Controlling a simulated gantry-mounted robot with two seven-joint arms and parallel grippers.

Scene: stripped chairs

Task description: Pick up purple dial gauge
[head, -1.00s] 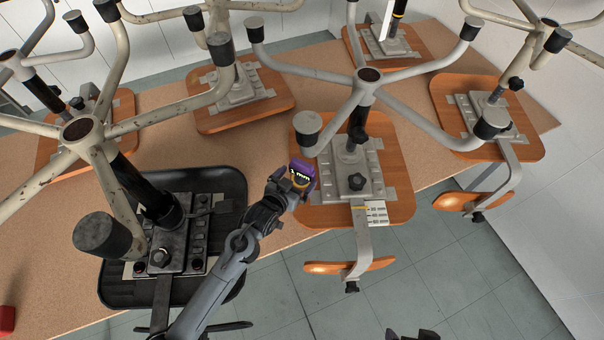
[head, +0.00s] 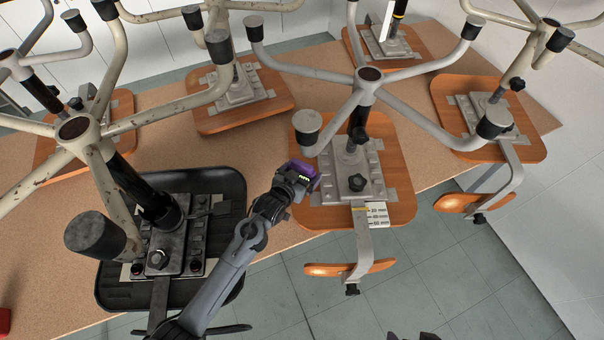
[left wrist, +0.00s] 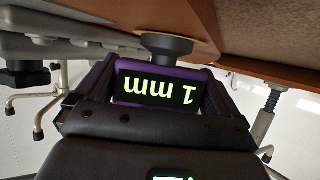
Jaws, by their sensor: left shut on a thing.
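The purple dial gauge (head: 306,174) is at the left edge of the upturned wooden seat on the middle chair. In the left wrist view the gauge (left wrist: 158,88) shows a dark display reading "1 mm", upside down, with a dark round part above it by the wood's underside. My left gripper (head: 297,178) is shut on the gauge, one finger at each side of it. The gripper hides much of the gauge in the head view. Whether the gauge touches the wood or the table is unclear. My right gripper is not clearly seen; only a dark tip shows at the bottom edge.
The middle chair's upturned seat (head: 388,206) is just right of the gripper, its metal legs overhead. A black chair seat (head: 226,282) lies to the left. More upturned chairs crowd the brown table (head: 283,221). A red object (head: 4,322) shows at the lower left edge.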

